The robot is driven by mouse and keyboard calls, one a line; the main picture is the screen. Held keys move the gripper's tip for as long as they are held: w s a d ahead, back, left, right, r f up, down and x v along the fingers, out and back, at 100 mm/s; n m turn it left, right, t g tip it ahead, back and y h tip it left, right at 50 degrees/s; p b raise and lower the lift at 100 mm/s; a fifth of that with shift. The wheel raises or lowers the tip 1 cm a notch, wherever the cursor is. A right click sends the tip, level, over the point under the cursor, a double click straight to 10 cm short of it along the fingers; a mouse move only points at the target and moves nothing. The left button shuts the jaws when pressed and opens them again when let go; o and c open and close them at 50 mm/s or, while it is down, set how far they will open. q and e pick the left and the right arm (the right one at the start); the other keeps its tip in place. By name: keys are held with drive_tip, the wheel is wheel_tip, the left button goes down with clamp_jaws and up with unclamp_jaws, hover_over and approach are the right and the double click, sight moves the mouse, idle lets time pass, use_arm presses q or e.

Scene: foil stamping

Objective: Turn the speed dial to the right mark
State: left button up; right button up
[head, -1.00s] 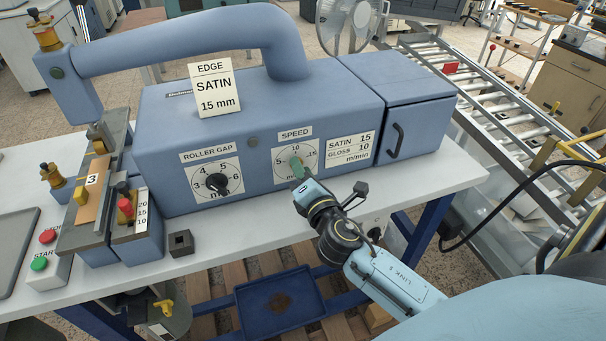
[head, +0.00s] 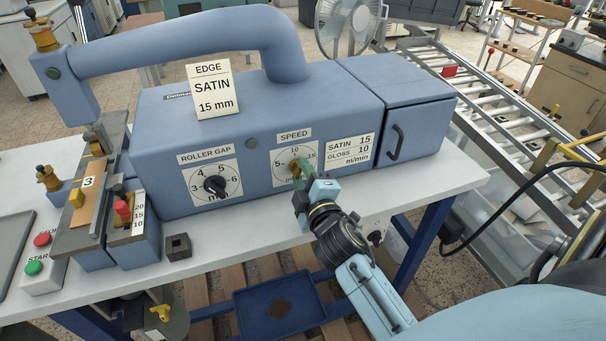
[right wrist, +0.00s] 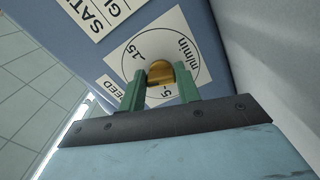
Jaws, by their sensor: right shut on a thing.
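The speed dial (head: 282,178) is a white round scale marked 5, 10 and 15 on the front of the blue machine, under a SPEED label. Its brass knob (right wrist: 160,72) sits between the green fingers of my right gripper (right wrist: 160,88) in the right wrist view. In the head view my right gripper (head: 300,171) reaches the dial from the lower right and covers part of its scale. It is shut on the knob. I cannot tell which mark the knob points at. My left gripper is not in view.
A plate (head: 349,149) beside the dial reads SATIN 15, GLOSS 10 m/min. A card (head: 213,90) on the machine reads EDGE SATIN 15 mm. The roller gap dial (head: 212,184) is left of the speed dial. A small dark block (head: 178,246) stands on the white table.

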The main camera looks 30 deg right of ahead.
drive_tip(key=m+p, duration=0.1)
drive_tip(key=m, duration=0.3)
drive_tip(key=shift+m, duration=0.3)
drive_tip(key=m+p, duration=0.2)
drive_tip(key=m, duration=0.3)
drive_tip(key=shift+a+f+p, duration=0.1)
drive_tip(key=shift+a+p, duration=0.05)
drive_tip(key=shift+p, duration=0.2)
drive_tip(key=shift+m, duration=0.4)
drive_tip(key=o, duration=1)
